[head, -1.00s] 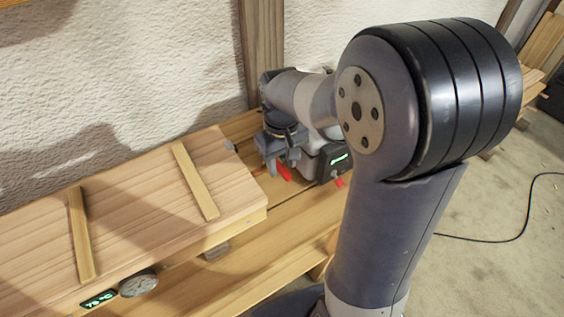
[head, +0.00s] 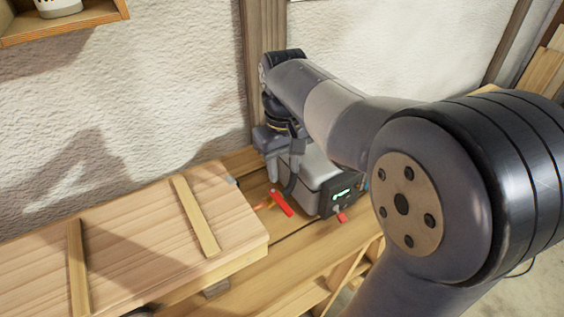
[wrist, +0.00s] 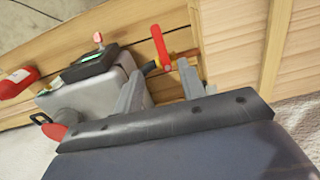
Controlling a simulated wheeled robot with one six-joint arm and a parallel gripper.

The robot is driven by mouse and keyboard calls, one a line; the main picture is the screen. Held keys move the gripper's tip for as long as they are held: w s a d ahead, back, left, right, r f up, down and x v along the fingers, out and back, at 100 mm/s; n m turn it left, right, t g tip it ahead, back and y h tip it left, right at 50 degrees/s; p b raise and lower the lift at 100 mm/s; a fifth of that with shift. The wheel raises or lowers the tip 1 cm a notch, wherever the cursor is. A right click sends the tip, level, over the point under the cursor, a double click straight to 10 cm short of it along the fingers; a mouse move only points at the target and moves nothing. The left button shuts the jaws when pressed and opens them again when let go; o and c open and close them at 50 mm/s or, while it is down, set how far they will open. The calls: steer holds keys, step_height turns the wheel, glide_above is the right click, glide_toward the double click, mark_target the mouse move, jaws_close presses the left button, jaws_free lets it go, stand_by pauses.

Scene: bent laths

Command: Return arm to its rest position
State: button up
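My gripper (head: 281,182) hangs over the workbench, between the wooden box's right end and a grey machine. The wrist view shows its two grey fingers (wrist: 158,78) spread apart with nothing between them. The bench and part of the grey machine lie beyond them. My arm reaches across the head view from the lower right, and its large elbow joint hides the right side of the bench.
The grey machine (head: 318,168) has a green-lit display and a red-handled lever (head: 281,203) beside it. The long wooden box (head: 140,240) carries two battens. A wall shelf (head: 75,28) is at upper left. A red bottle-like object (wrist: 18,82) lies at the wrist view's left.

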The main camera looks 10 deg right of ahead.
mark_target(284, 205)
step_height(284, 205, down, 11)
steer(key=shift+r, duration=0.15)
steer(key=shift+d, duration=0.1)
stand_by(0.4)
